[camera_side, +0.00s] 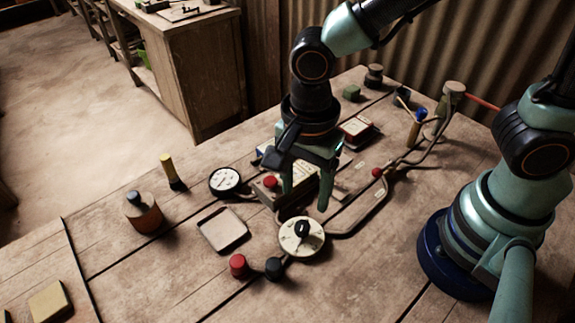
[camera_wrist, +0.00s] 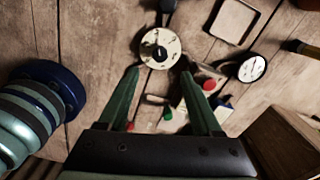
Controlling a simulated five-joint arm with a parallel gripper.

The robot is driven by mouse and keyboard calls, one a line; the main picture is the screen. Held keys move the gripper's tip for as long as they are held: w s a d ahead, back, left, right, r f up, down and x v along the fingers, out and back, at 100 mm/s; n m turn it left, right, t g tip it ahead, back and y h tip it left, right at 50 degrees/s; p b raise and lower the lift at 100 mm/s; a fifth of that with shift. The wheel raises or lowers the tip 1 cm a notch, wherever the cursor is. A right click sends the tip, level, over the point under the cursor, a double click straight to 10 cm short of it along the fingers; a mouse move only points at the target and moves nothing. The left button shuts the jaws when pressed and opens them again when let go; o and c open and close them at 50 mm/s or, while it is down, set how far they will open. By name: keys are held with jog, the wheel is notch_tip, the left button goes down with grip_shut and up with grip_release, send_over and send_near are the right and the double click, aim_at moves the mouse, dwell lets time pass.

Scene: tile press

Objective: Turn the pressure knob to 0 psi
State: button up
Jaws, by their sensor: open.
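The pressure knob is a black grip on a round cream dial (camera_side: 301,237), lying on the wooden table just in front of my gripper. The dial also shows in the wrist view (camera_wrist: 160,48), ahead of my fingertips. My gripper (camera_side: 305,200) points down with two green fingers apart and nothing between them; in the wrist view its fingertips (camera_wrist: 160,70) frame the near side of the dial. A round white pressure gauge (camera_side: 224,181) lies to the left of the gripper. The psi marks and the pointer's reading are too small to read.
A square tray (camera_side: 222,230) lies left of the dial. A red knob (camera_side: 238,265) and a black knob (camera_side: 274,268) stand in front of it. A box with a red button (camera_side: 270,182) sits behind. Pipes run right. An orange-brown jar (camera_side: 143,213) stands at left.

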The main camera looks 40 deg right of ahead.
aim_at(303, 226)
notch_tip(303, 226, down, 9)
jog(key=shift+f, duration=0.1)
dwell(0.3)
jog(key=shift+c, duration=0.3)
grip_shut()
